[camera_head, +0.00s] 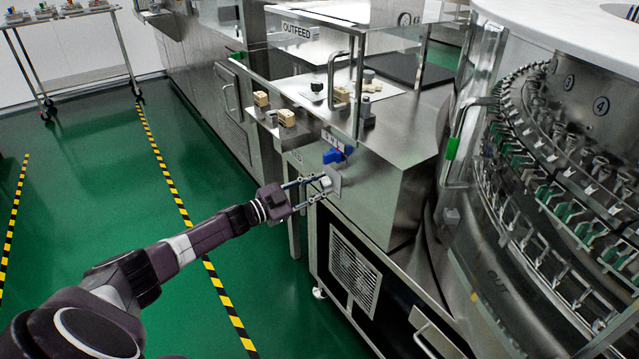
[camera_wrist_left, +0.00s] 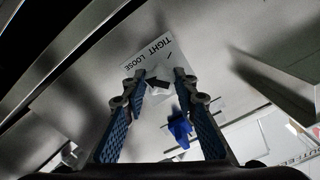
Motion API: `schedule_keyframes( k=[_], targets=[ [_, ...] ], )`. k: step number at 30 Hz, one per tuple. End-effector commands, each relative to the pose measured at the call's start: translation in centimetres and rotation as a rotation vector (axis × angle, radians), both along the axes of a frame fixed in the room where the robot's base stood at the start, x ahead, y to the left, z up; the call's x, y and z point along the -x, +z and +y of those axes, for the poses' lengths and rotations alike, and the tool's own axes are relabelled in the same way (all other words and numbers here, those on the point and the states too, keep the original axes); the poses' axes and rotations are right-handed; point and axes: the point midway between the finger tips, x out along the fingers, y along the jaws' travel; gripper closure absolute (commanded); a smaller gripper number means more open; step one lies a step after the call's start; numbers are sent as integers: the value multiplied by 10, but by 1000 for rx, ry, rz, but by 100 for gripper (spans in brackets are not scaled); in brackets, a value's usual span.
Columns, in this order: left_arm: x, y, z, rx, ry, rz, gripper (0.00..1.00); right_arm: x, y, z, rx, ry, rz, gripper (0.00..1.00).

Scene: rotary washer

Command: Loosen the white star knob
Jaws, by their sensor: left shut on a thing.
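The white star knob (camera_head: 326,183) sits on the steel side panel of the machine, in front of a small plate (camera_head: 337,184). My left gripper (camera_head: 323,184) reaches it from the left and is shut on it. In the left wrist view, the knob (camera_wrist_left: 159,85) shows small and shaded between the two fingertips (camera_wrist_left: 162,78). The white label there (camera_wrist_left: 146,55) reads TIGHT and LOOSE. The fingers partly hide the knob, so its turn cannot be read. My right gripper is not in view.
A blue handle (camera_head: 334,156) sits just above the knob and also shows near the right finger in the left wrist view (camera_wrist_left: 180,128). Blocks (camera_head: 287,118) stand on the ledge above. A rotary carousel (camera_head: 560,170) is at right. Green floor lies open at left.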

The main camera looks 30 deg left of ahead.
Motion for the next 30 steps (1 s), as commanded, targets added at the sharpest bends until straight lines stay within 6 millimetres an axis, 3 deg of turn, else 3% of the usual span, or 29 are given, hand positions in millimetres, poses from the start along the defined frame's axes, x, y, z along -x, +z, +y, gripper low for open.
schedule_keyframes(
  k=[12,29,30],
  targets=[
    [0,-1,0,182,2,78,98,13,-16,-2,2,2,12,45],
    [0,-2,0,209,1,90,98,15,-18,-2,2,3,14,45],
    [0,-2,0,209,1,90,71,15,-18,-2,2,3,14,45]
  ],
)
